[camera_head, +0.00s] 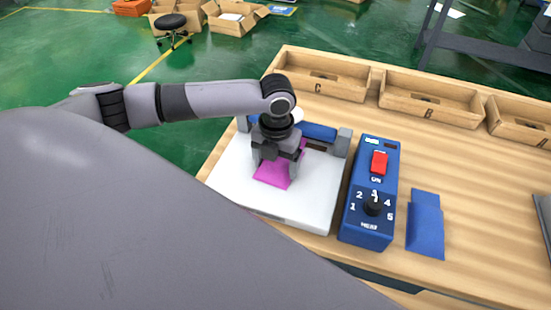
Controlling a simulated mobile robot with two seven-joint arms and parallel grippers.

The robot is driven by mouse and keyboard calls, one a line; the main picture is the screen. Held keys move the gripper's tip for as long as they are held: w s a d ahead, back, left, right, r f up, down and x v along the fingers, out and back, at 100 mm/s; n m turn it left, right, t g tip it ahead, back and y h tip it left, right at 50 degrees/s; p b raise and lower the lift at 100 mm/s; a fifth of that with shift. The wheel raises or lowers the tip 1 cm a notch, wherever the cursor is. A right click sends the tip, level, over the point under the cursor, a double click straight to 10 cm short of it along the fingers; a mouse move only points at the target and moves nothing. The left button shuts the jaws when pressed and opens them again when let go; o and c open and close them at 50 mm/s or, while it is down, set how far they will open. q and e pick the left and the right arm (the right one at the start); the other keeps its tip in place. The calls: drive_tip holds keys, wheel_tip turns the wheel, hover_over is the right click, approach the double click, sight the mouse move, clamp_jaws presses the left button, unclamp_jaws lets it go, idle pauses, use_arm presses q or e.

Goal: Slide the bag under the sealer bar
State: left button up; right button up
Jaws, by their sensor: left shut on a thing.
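A magenta bag (273,176) lies on the white plate (311,206) of the sealer. My left gripper (277,168) is over the bag, pointing down and shut on it. The gripper and wrist cover part of the bag. The blue sealer bar (318,131) runs along the back of the plate between grey end blocks. Whether the bag's far edge lies under the bar is hidden behind my gripper. My right gripper is not in view.
The blue control box (367,215) with a red switch and dial stands right of the plate. A blue pouch (426,225) lies farther right. Wooden trays C (318,88), B (430,113) and another (521,134) line the table's back edge.

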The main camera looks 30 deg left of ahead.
use_arm(q)
drive_tip(key=o, duration=1)
drive_tip(key=shift+w, duration=0.1)
drive_tip(key=shift+c, duration=0.2)
drive_tip(key=shift+r, duration=0.15)
wheel_tip(320, 180, up, 7)
drive_tip(key=shift+f, duration=0.1)
